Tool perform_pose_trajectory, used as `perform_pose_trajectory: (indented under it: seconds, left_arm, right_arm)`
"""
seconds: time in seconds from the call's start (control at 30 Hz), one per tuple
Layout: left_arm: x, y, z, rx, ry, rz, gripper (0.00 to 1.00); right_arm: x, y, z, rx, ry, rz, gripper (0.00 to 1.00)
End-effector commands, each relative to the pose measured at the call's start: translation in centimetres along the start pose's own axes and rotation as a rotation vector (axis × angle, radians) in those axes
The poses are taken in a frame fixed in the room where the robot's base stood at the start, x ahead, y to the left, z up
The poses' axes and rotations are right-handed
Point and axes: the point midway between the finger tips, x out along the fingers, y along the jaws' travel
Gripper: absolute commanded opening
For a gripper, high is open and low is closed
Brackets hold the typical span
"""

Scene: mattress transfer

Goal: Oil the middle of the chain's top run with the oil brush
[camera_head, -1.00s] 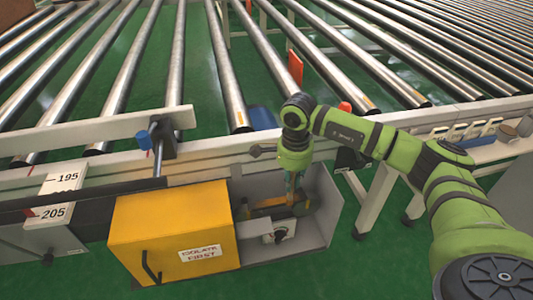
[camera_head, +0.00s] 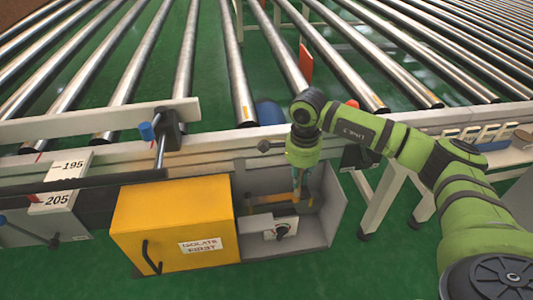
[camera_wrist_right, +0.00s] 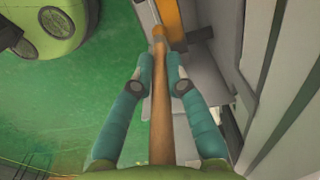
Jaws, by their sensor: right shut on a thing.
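My right gripper (camera_head: 300,186) points down into the open grey box (camera_head: 336,222) on the conveyor's near side. In the right wrist view, its teal fingers (camera_wrist_right: 160,75) are shut on the brown wooden handle of the oil brush (camera_wrist_right: 160,115). The handle runs away from the camera toward an orange-yellow strip (camera_wrist_right: 168,16). The brush tip is too small to tell if it touches anything. In the head view, a narrow orange-brown strip (camera_head: 280,208) lies in the box beneath the gripper. I cannot make out the chain's links. My left gripper is not in view.
A yellow cover (camera_head: 175,222) labelled "ISOLATE FIRST" stands left of the opening. A grey block with a dark knob (camera_head: 281,230) is inside the box. The conveyor rail (camera_head: 225,143) and steel rollers (camera_head: 240,85) lie behind. Green floor is clear in front.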

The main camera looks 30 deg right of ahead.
Motion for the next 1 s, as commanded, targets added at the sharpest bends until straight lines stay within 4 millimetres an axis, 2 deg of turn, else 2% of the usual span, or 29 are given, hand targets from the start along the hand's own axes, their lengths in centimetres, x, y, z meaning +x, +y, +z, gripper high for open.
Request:
perform_pose_trajectory:
  seconds: [0.03,0.07,0.1,0.53,1.0]
  left_arm:
    - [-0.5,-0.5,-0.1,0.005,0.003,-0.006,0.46]
    - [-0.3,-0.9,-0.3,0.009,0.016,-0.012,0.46]
    - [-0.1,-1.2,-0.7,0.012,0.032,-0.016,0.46]
    - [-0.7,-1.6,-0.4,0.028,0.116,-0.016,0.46]
    - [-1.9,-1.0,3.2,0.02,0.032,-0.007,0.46]
  right_arm:
    - [-0.7,0.0,-0.1,0.002,0.0,-0.001,0.0]
    - [-0.9,0.0,-0.1,0.003,0.0,0.0,0.0]
    - [-1.9,-0.1,-0.1,0.004,0.001,-0.003,0.0]
    - [-5.6,0.1,-0.2,0.013,0.0,0.0,0.0]
    - [-7.6,0.1,-0.3,0.018,0.0,-0.001,0.0]
